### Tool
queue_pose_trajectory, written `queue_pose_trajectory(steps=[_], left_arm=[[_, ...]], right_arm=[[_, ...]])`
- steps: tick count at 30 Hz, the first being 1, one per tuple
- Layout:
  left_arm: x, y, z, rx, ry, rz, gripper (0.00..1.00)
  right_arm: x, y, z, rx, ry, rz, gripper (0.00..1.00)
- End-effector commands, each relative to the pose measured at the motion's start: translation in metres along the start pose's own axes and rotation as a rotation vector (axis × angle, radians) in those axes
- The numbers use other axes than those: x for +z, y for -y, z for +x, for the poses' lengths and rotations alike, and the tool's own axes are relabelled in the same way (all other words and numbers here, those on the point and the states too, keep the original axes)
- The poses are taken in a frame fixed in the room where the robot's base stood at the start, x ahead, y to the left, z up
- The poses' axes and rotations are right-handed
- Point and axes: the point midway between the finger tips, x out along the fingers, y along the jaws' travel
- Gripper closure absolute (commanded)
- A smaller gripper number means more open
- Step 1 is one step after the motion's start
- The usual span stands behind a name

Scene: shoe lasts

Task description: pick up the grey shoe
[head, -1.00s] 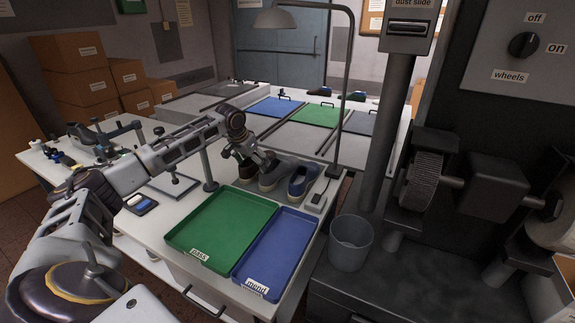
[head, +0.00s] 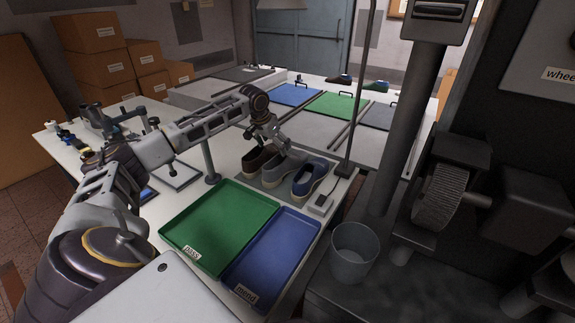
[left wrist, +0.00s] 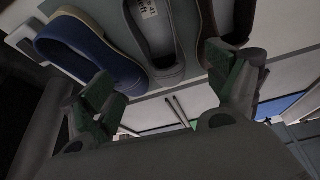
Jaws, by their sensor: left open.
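The grey shoe (head: 280,171) stands in the middle of a row of three on the white bench, between a dark brown shoe (head: 257,160) and a blue shoe (head: 312,177). My left gripper (head: 277,142) is open and empty, above and behind the row near the grey and brown shoes. In the left wrist view the grey shoe (left wrist: 160,45) lies between the two spread fingers (left wrist: 168,88), with the blue shoe (left wrist: 88,50) to the left and the brown shoe (left wrist: 230,62) partly behind the right finger. No contact with the grey shoe shows. My right gripper is out of view.
In front of the shoes lie a green tray (head: 220,225) marked "pass" and a blue tray (head: 270,255) marked "mend". A lamp post (head: 358,100) rises right of the shoes. A grey bin (head: 354,252) and grinding machine (head: 440,197) stand further right.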

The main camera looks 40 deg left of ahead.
Motion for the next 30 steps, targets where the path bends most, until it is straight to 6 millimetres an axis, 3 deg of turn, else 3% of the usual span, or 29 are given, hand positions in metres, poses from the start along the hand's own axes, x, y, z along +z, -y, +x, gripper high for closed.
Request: queue_pose_trajectory(steps=[11,30], left_arm=[[0.000,0.000,0.010,0.000,0.001,-0.001,0.11],[0.000,0.000,0.083,0.000,0.000,0.000,0.11]], right_arm=[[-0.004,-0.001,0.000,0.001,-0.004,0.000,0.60],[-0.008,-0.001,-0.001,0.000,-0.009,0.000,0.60]])
